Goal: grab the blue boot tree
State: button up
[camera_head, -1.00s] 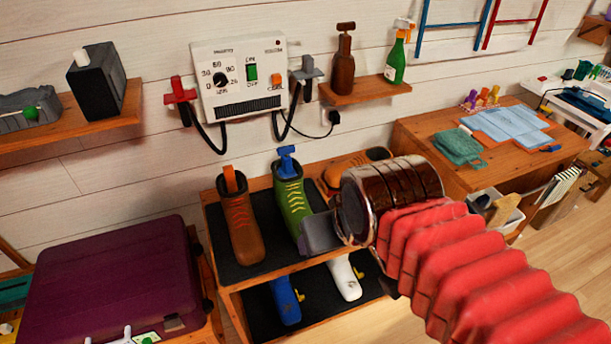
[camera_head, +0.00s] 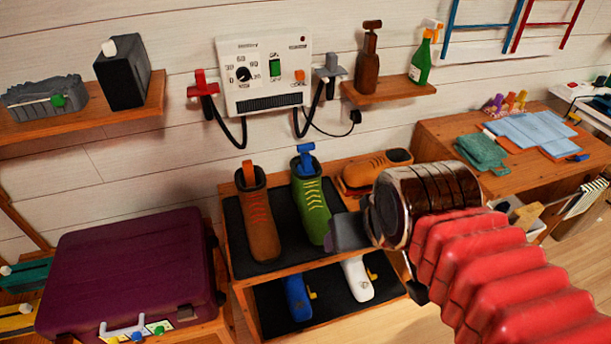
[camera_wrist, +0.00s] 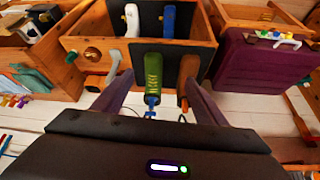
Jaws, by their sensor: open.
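The blue boot tree (camera_head: 305,158) stands in the top of a green boot (camera_head: 312,205) with yellow laces, on the upper level of a low wooden rack. My gripper (camera_head: 346,232) is in front of and to the right of the green boot in the head view, its fingers partly hidden by my wrist. In the upside-down wrist view my open gripper (camera_wrist: 152,92) has its two fingers apart, with the green boot (camera_wrist: 153,72) and the blue boot tree (camera_wrist: 151,103) showing between them. Nothing is held.
A brown boot (camera_head: 259,220) with an orange tree stands close left of the green boot. An orange shoe (camera_head: 375,170) lies to the right. Blue (camera_head: 298,297) and white (camera_head: 357,278) items lie below. A purple suitcase (camera_head: 130,270) stands left; a cabled control box (camera_head: 265,75) hangs above.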

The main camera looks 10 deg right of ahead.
aim_at(304, 168)
jog(key=u, duration=0.3)
jog(key=k, duration=0.75)
jog(key=u, duration=0.95)
jog(key=i, duration=1)
